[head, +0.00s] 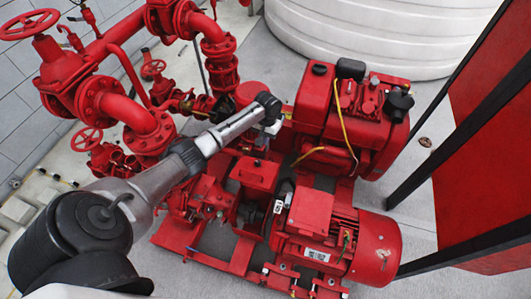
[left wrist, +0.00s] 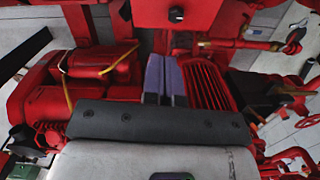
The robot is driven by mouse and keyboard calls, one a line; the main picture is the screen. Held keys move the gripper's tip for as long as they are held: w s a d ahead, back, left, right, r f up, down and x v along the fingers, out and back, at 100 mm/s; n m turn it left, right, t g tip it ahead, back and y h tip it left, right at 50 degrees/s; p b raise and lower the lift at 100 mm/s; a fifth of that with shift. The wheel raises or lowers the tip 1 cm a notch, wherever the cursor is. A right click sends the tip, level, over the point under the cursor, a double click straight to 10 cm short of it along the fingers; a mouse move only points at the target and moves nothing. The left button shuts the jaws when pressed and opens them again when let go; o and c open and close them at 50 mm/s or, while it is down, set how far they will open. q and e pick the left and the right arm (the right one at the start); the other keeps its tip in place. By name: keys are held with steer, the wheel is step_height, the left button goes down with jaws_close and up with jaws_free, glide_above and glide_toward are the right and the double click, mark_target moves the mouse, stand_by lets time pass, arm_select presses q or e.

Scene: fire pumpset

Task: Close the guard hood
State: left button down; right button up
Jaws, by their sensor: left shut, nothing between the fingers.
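My left gripper (head: 272,128) is at the end of the arm that crosses the head view from the left, between the red engine and the red pump. The wrist blocks most of it there. In the left wrist view its two grey-purple fingers (left wrist: 164,76) are shut with nothing between them. A red slatted cover (left wrist: 206,84), which looks like the guard hood, is just right of the fingers. I cannot tell whether they touch it or how far it is open. In the head view my arm appears to hide it. My right gripper is not in view.
The red engine (head: 352,115) with a yellow hose stands right of the gripper. A red motor (head: 350,240) is at the front. Red pipes and valves (head: 115,105) crowd the left. A red panel (head: 490,150) with dark posts stands at the right.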

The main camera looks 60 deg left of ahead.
arm_select(q)
steer(key=n+b, duration=0.1)
steer(key=b, duration=0.1)
glide_toward(254, 182)
steer(key=w+f, duration=0.2)
steer(key=w+a+f, duration=0.1)
steer(key=w, duration=0.1)
steer(key=shift+w+a+f, duration=0.15)
steer(key=shift+w+f, duration=0.1)
steer(key=shift+f, duration=0.15)
steer(key=shift+s+d+f, duration=0.3)
steer(key=shift+s, duration=0.05)
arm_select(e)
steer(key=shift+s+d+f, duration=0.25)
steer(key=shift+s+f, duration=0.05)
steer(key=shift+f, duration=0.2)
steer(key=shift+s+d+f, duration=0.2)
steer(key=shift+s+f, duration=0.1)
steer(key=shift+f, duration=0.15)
arm_select(q)
steer(key=shift+d, duration=0.1)
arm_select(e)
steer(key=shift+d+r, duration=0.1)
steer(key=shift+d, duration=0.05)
